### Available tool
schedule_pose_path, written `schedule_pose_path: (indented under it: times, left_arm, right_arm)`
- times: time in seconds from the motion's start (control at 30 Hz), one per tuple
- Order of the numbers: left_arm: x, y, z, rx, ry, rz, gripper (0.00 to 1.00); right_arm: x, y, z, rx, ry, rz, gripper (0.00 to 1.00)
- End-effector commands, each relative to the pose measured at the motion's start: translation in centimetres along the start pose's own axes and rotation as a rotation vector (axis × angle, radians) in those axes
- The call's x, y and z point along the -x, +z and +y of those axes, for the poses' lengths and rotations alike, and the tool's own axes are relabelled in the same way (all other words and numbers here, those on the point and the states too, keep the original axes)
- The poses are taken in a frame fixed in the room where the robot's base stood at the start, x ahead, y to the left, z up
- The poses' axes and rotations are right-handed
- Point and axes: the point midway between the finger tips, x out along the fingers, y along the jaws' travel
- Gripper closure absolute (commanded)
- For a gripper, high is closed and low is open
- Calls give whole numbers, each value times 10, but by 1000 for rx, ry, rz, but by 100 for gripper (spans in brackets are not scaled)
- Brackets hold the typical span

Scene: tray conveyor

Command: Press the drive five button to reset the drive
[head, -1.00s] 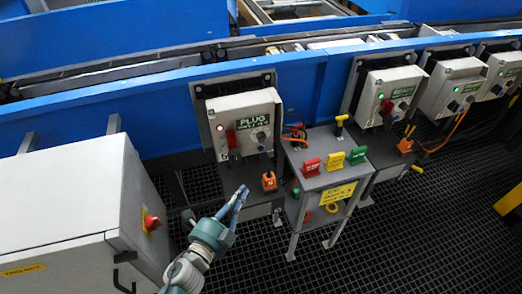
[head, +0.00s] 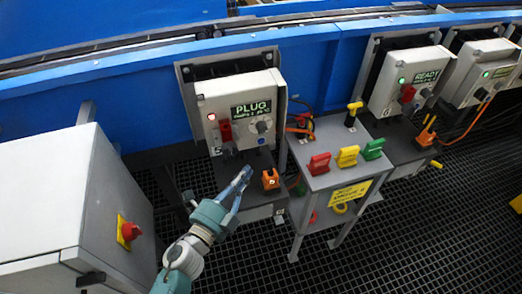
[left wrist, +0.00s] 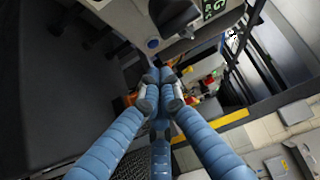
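The drive five box (head: 243,108) is a light grey box marked 5 on the blue conveyor side, with a green "PLUG" display (head: 251,109). Its left edge has a small lit red round light or button (head: 211,117); I cannot tell which. Beside it are a red switch (head: 225,131) and a round knob (head: 263,126). My left gripper (head: 243,175) is below the box, apart from its face, with its blue fingers together and nothing visible between them. In the left wrist view the fingertips (left wrist: 160,76) meet below a grey box (left wrist: 195,18) with a blue round button (left wrist: 152,43). My right gripper is not in view.
An orange plug (head: 270,181) sits on the dark shelf right of my left gripper. A small grey stand (head: 335,178) holds red, yellow and green tags. A grey cabinet with a red knob (head: 129,231) is at left. A "READY" box (head: 401,82) with a green light is at right.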

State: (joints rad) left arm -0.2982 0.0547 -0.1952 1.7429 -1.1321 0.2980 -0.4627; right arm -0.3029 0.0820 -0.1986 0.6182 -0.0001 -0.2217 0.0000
Motion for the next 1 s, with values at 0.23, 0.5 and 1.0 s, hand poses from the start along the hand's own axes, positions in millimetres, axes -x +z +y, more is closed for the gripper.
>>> schedule_pose_path:
  times: [0.23, 0.5, 1.0]
  left_arm:
    - [-3, 0, -1, 1, 0, 0, 100]
    - [-44, 0, -2, 1, -2, -1, 100]
    - [-100, 0, 0, 1, 0, -1, 100]
  right_arm:
    - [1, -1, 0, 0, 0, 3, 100]
    - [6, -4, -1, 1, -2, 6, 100]
    - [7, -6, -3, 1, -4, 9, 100]
